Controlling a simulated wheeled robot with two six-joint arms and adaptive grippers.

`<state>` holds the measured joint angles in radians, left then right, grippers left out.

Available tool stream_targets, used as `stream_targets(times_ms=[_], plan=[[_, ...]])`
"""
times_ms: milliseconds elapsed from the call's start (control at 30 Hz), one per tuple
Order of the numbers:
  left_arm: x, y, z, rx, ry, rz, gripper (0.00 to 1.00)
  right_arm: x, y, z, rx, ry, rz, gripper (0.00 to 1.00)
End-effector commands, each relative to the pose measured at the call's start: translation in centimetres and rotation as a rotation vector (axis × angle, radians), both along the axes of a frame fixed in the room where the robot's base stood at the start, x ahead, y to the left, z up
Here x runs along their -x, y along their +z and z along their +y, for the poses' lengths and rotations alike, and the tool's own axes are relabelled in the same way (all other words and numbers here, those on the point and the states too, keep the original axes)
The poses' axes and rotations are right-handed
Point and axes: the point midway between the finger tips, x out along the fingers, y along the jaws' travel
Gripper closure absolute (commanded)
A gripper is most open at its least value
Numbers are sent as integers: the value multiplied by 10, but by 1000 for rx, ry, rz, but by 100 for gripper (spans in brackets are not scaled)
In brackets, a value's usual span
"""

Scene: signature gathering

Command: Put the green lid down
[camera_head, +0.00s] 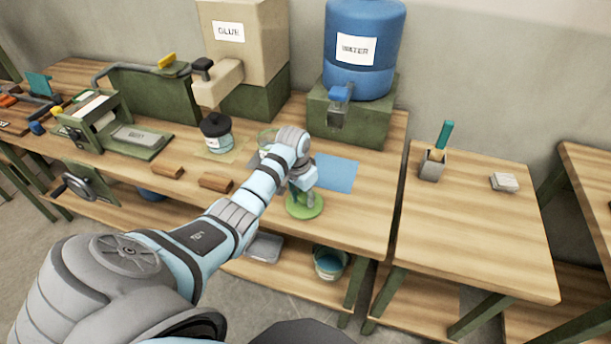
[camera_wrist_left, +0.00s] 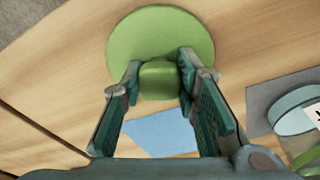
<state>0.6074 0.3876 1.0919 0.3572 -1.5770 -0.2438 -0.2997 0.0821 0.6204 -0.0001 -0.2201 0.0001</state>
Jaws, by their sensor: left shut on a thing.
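The green lid (camera_head: 305,207) is a round disc with a raised block-like knob, at the front edge of the workbench in the head view. In the left wrist view the lid (camera_wrist_left: 203,42) is at the top and its knob (camera_wrist_left: 159,80) sits between my fingers. My left gripper (camera_head: 303,190) is over the lid, shut on the knob. It also shows in the left wrist view (camera_wrist_left: 158,78). Whether the lid touches the tabletop I cannot tell. My right gripper is in neither view.
A blue sheet (camera_head: 337,174) lies right of my gripper. A jar with a dark top (camera_head: 216,132) stands behind left. Two brown blocks (camera_head: 167,171) (camera_head: 215,182) lie left. The WATER tank (camera_head: 362,22) and GLUE dispenser (camera_head: 253,55) stand behind. The bench's right part is clear.

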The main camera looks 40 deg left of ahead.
Motion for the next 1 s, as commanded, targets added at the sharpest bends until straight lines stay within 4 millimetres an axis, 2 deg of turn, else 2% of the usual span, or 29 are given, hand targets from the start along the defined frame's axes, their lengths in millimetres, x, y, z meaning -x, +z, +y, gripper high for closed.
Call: stream_targets(times_ms=[200, 233, 333, 733, 867, 1000], plan=[[1, 0, -1, 2, 0, 4, 94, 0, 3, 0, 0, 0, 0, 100], [1, 0, -1, 2, 0, 3, 69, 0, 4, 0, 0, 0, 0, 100], [1, 1, -1, 2, 0, 3, 53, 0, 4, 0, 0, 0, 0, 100], [0, 7, -1, 1, -1, 1, 52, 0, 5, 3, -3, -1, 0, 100], [3, 26, 0, 0, -2, 0, 52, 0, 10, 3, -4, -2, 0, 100], [8, 62, 0, 0, -2, -2, 52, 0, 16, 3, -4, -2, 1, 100]])
